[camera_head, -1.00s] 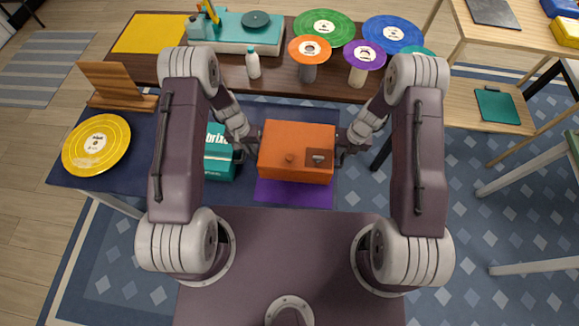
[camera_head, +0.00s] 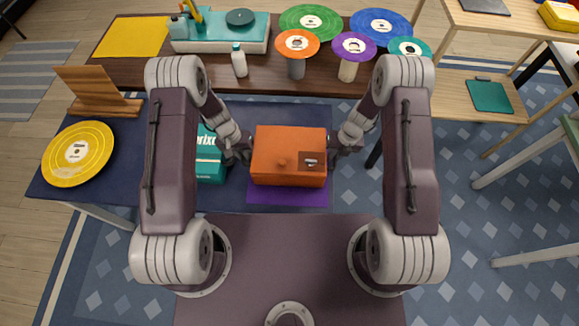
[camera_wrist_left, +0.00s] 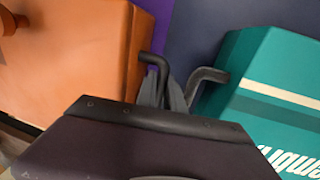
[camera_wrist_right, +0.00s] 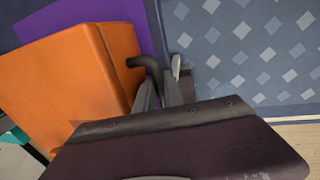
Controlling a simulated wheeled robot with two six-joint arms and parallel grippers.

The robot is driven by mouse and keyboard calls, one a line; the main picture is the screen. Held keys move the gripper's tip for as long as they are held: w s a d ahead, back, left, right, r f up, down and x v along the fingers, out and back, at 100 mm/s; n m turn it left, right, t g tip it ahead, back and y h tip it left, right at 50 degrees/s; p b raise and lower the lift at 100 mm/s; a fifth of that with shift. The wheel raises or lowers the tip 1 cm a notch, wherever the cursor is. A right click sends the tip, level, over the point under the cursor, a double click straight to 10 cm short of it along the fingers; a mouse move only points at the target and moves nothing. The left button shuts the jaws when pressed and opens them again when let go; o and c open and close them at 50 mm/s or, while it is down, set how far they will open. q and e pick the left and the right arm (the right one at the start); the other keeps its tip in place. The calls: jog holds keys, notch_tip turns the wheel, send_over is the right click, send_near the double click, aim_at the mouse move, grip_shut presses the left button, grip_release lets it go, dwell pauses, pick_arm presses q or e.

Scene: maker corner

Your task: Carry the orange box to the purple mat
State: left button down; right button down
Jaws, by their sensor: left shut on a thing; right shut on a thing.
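The orange box (camera_head: 289,150) is between my two grippers in the head view, over the purple mat (camera_head: 290,196). The mat shows along the box's near edge; the rest is hidden under it. I cannot tell whether the box touches the mat. My left gripper (camera_head: 243,153) is shut on the box's left side, at a dark handle that shows in the left wrist view (camera_wrist_left: 160,70). My right gripper (camera_head: 335,150) is shut on the box's right side, at a similar dark handle in the right wrist view (camera_wrist_right: 150,70).
A teal box (camera_head: 210,158) stands close to the left of my left gripper. A yellow record (camera_head: 78,153) and wooden stand (camera_head: 98,92) are further left on the blue table. Behind are a turntable (camera_head: 220,35), a white bottle (camera_head: 239,60) and several coloured discs on a brown shelf.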

pick_arm(q)
jog(key=c, duration=1.9)
grip_release()
jog(key=shift+a+f, duration=0.1)
jog(key=shift+f, duration=0.4)
pick_arm(e)
jog(key=c, duration=1.9)
grip_release()
jog(key=shift+d+f, duration=0.1)
jog(key=shift+f, duration=0.4)
pick_arm(q)
jog(key=o, duration=0.4)
jog(key=shift+r, duration=0.2)
pick_arm(e)
jog(key=o, duration=0.4)
jog(key=shift+r, duration=0.2)
pick_arm(q)
jog(key=shift+o, duration=0.2)
pick_arm(e)
jog(key=shift+o, duration=0.2)
pick_arm(q)
notch_tip(320, 180, up, 8)
jog(key=a, duration=0.1)
jog(key=shift+a, duration=0.15)
pick_arm(e)
notch_tip(320, 180, up, 12)
jog(key=d, duration=0.2)
